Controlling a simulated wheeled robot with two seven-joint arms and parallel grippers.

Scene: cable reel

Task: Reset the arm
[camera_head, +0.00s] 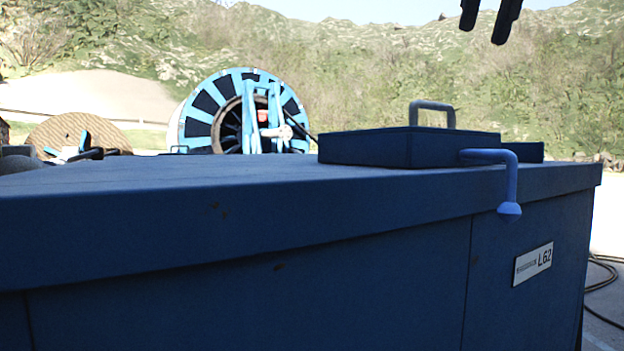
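My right gripper (485,31) hangs in from the top edge at the right, dark against the hillside and sky. Only its two finger ends show. There is a gap between them and nothing is held there. It appears above the dark blue cabinet (240,236), clear of it. The rest of the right arm is out of the picture. My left gripper is not in view.
The cabinet fills the foreground. On it are a raised lid (400,149) with a loop handle (432,105) and a bent blue crank (510,178). A blue cable reel (205,105) and a wooden reel (75,128) stand behind. Black cable (605,270) lies on the right.

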